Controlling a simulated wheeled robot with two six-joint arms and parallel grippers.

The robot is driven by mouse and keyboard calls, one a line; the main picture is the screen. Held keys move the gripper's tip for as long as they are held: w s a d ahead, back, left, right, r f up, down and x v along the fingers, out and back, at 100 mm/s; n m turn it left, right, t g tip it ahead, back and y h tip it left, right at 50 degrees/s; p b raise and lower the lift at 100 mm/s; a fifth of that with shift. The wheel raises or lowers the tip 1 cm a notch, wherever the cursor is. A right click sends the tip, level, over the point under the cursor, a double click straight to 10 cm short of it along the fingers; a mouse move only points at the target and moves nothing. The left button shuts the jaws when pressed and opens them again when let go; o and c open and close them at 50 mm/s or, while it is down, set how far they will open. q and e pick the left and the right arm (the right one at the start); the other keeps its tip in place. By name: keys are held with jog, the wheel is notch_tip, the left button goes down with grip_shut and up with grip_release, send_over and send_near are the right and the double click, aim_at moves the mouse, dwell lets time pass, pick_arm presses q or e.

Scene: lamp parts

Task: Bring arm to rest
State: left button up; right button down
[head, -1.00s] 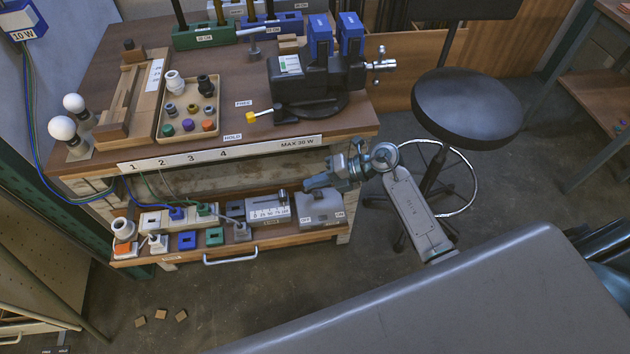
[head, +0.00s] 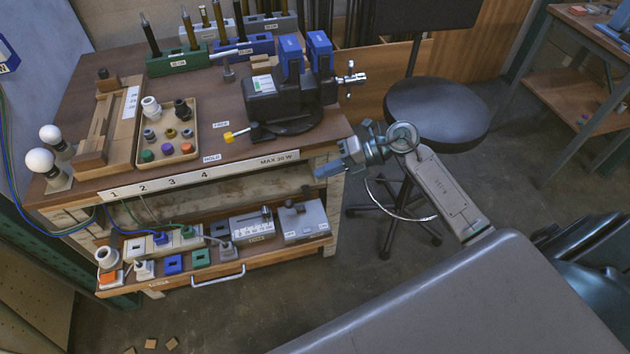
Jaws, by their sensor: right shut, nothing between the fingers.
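My right gripper (head: 326,173) is at the front right corner of the workbench (head: 105,180). Its fingers point left, above the pulled-out lower drawer (head: 218,281), and are shut and empty. It looks clear of the grey switch box (head: 305,226) in the drawer, which shows a dark knob on top. My right arm (head: 445,193) reaches in from the lower right, in front of the stool. My left gripper is not in view.
A black stool (head: 437,112) stands behind my right arm. A black vise-like fixture (head: 287,100) with blue blocks, a parts tray (head: 190,125) and two white bulbs (head: 40,160) are on the bench. Small wooden blocks (head: 151,343) lie on the floor.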

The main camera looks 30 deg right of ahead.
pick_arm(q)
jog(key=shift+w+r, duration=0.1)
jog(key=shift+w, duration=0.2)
pick_arm(e)
jog(key=shift+s+d+r, duration=0.15)
jog(key=shift+d+r, duration=0.2)
jog(key=shift+r, duration=0.15)
